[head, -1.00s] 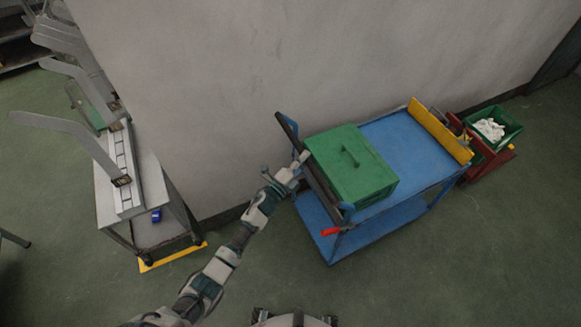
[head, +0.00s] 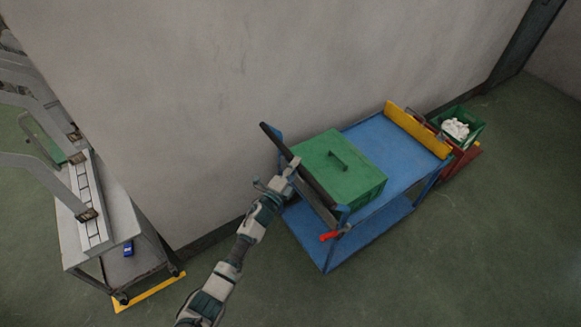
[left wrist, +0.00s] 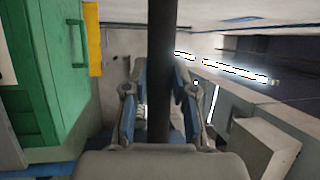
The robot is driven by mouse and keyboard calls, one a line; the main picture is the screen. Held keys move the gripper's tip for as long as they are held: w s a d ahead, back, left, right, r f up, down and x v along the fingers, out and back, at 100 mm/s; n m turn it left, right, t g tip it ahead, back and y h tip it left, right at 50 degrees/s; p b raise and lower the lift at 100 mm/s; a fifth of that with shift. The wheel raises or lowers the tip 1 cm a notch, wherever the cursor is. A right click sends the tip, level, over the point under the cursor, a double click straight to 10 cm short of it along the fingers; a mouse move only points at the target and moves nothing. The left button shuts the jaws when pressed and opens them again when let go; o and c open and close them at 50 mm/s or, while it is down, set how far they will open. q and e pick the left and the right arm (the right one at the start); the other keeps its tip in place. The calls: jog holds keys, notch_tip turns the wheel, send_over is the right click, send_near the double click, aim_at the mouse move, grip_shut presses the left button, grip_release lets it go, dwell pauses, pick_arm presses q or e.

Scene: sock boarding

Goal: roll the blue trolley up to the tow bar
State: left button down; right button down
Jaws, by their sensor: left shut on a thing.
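The blue trolley (head: 375,140) stands along the wall, with a green lidded box (head: 340,168) on its top deck and a yellow bumper (head: 418,130) across its far end. My left gripper (head: 291,168) is shut on the dark push handle (head: 300,175) at the trolley's near end. In the left wrist view the handle bar (left wrist: 162,60) runs between the fingers (left wrist: 160,95). A red lever (head: 329,236) sits at the trolley's near corner. A red cart (head: 462,158) is just beyond the bumper; I cannot clearly make out the tow bar there. My right gripper is out of view.
A green crate (head: 464,128) with white cloths rests on the red cart. A white bench (head: 125,215) with grey sock forms stands at left, with a yellow strip (head: 150,291) at its foot. The wall (head: 290,60) runs close behind the trolley. Green floor in front is clear.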

pick_arm(q)
jog(key=shift+s+d+r, duration=0.15)
jog(key=shift+d+r, duration=0.15)
jog(key=shift+d, duration=0.25)
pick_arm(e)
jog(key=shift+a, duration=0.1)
pick_arm(q)
jog(key=c, duration=1.2)
grip_release()
jog(key=shift+d, duration=0.15)
jog(key=shift+o, duration=1.4)
jog(key=shift+w+d+f, duration=0.4)
jog(key=shift+w+d, duration=0.1)
jog(key=shift+d, duration=0.15)
jog(key=d+v, duration=0.1)
jog(key=v, duration=1)
jog(key=shift+s, duration=0.3)
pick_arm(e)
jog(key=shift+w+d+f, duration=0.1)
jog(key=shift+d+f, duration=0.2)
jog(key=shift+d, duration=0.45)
